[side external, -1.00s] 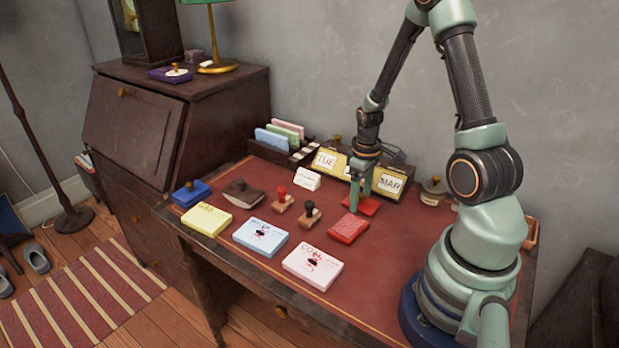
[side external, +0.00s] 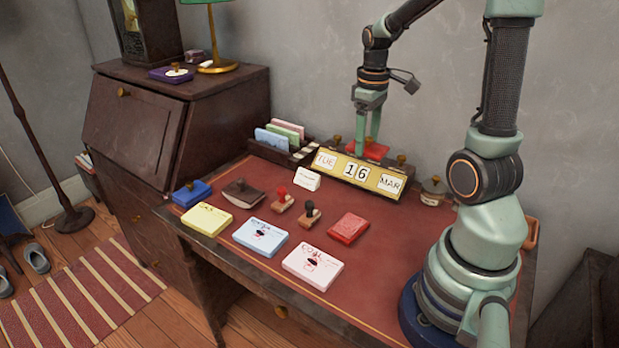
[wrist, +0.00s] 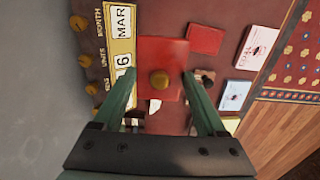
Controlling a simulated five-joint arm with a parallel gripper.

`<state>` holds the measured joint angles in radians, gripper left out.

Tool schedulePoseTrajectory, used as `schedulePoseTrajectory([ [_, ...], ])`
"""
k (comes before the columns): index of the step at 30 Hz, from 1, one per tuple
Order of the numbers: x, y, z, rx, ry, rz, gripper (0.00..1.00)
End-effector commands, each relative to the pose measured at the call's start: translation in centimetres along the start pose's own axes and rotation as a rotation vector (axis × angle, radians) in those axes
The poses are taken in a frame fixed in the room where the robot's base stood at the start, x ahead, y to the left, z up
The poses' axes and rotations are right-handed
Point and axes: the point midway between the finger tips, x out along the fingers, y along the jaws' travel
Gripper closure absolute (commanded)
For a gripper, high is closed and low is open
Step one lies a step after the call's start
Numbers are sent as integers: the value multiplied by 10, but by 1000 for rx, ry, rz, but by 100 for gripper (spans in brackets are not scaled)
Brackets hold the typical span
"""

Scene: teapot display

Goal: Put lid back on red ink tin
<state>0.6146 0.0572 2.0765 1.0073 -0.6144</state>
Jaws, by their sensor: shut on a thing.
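The red lid (side external: 376,151) is a flat square plate with a round brass knob. My gripper (side external: 367,143) is shut on the lid and holds it up off the desk, in front of the calendar's top. In the wrist view the lid (wrist: 160,55) sits between my two fingers (wrist: 159,78), which bear on opposite edges, with the knob facing the camera. The red ink tin (side external: 349,227) lies on the desk, nearer the front and below the lid. Its red top face also shows in the wrist view (wrist: 205,39), apart from the lid.
A yellow calendar (side external: 357,174) stands behind the tin. Two stamps (side external: 283,201) (side external: 310,213) stand left of it. White (side external: 312,267), blue (side external: 260,237) and yellow (side external: 206,219) pads line the front. A small jar (side external: 433,192) is at the right. Bare desk lies right of the tin.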

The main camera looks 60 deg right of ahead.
Motion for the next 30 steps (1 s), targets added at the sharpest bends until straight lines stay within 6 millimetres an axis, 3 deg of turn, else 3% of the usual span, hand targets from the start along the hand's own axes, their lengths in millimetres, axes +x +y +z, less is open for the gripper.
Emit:
schedulePoseTrajectory([
  [6,-30,0,0,-1,2,1,80],
  [11,-30,-6,0,-80,-2,-2,80],
  [19,11,-42,0,-579,-4,-5,80],
  [30,62,-92,17,-1294,-2,-4,80],
])
